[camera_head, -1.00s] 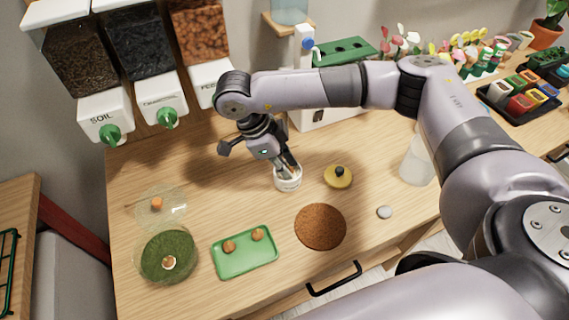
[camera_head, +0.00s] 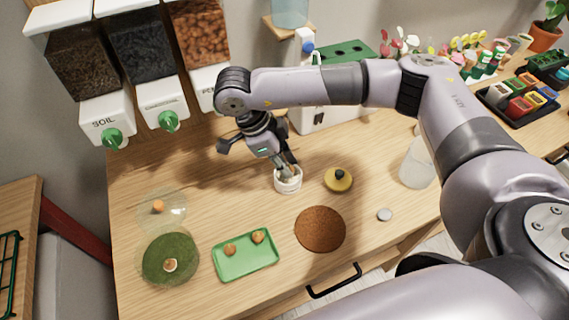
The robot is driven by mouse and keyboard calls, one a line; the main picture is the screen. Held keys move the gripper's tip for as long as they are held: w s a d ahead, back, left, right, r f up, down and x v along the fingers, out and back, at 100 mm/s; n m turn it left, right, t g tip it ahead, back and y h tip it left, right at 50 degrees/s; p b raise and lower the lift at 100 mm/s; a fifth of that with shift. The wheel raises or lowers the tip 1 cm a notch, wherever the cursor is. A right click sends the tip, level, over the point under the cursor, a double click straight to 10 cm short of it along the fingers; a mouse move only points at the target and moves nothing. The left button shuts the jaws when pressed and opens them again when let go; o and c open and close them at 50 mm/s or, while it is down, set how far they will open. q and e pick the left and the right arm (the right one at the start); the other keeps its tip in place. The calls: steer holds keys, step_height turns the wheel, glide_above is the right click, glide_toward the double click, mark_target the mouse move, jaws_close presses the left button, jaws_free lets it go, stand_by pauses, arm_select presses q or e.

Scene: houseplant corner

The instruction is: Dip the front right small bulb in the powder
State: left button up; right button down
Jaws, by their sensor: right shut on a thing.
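My right gripper (camera_head: 288,168) reaches down into the mouth of a small white pot (camera_head: 289,187) in the middle of the table. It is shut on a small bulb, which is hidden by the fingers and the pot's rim. Powder inside the pot cannot be made out. A green tray (camera_head: 246,269) in front of it holds two small brown bulbs, one on the left (camera_head: 230,250) and one on the right (camera_head: 257,237). A yellow lid with a dark knob (camera_head: 338,180) lies right of the pot. My left gripper is not in view.
A brown round mat (camera_head: 320,230) lies right of the tray. A moss-filled glass bowl (camera_head: 168,258) and a clear dish (camera_head: 160,210), each with a bulb, stand left. Dispensers (camera_head: 145,95) hang behind.

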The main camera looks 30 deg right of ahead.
steer(key=shift+r+p, duration=1.1)
steer(key=shift+r, duration=1.55)
step_height(320, 180, up, 15)
steer(key=a+n+t+y, duration=0.1)
steer(key=n+t, duration=0.2)
steer(key=n, duration=0.7)
steer(key=s+a+n+t+y, duration=0.1)
steer(key=n+t+y, duration=0.1)
steer(key=n, duration=0.7)
steer(key=shift+s+n+t, duration=0.2)
steer(key=shift+n+t, duration=0.2)
steer(key=shift+t, duration=0.1)
